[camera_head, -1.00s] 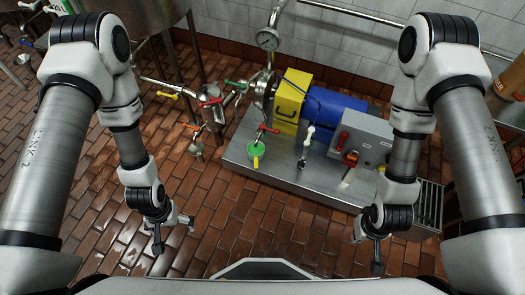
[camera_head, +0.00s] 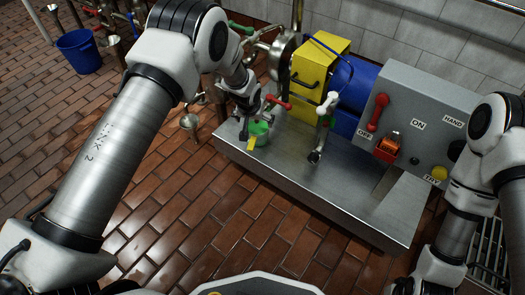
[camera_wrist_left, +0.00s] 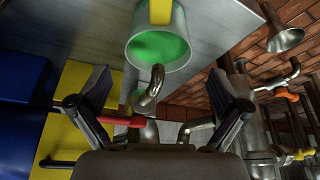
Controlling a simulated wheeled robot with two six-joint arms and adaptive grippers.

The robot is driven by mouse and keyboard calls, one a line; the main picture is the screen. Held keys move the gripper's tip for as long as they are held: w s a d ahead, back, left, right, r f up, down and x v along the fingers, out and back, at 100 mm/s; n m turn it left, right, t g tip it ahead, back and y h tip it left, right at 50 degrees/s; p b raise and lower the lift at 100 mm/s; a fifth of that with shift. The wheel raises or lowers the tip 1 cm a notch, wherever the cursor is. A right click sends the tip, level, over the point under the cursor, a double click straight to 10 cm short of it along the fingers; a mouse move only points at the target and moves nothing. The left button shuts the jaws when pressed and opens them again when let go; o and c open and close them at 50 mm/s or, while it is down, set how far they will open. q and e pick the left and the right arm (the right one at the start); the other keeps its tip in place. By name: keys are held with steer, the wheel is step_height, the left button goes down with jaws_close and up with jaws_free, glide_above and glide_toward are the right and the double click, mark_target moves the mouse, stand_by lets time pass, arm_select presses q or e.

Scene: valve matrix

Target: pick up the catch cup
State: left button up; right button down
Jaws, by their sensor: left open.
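The catch cup (camera_head: 260,130) has a green inside and a yellow handle. It sits on the left part of the metal bench in the head view, beneath a bent spout. In the left wrist view the cup (camera_wrist_left: 160,48) is at the top middle, and the spout (camera_wrist_left: 155,82) points toward its mouth. My left gripper (camera_head: 256,112) is just above and behind the cup. Its fingers (camera_wrist_left: 162,88) are open and spread apart, with the spout between them in the picture and the cup beyond. It does not hold the cup. My right gripper is outside the frame.
A red-handled valve (camera_head: 279,102) is close beside my left gripper. A white-handled valve (camera_head: 325,108), a yellow block (camera_head: 312,90) and a grey control box (camera_head: 420,130) stand on the bench (camera_head: 345,205). A metal funnel (camera_wrist_left: 287,38) shows in the wrist view. The brick floor in front is clear.

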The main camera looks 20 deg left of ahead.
mark_target(256, 128)
arm_select(q)
steer(key=b+x, duration=0.5)
steer(key=x, duration=0.2)
steer(key=shift+s+d+f, duration=0.1)
steer(key=shift+f, duration=0.5)
steer(key=shift+r, duration=0.15)
steer(key=c, duration=1.3)
steer(key=shift+r, duration=0.1)
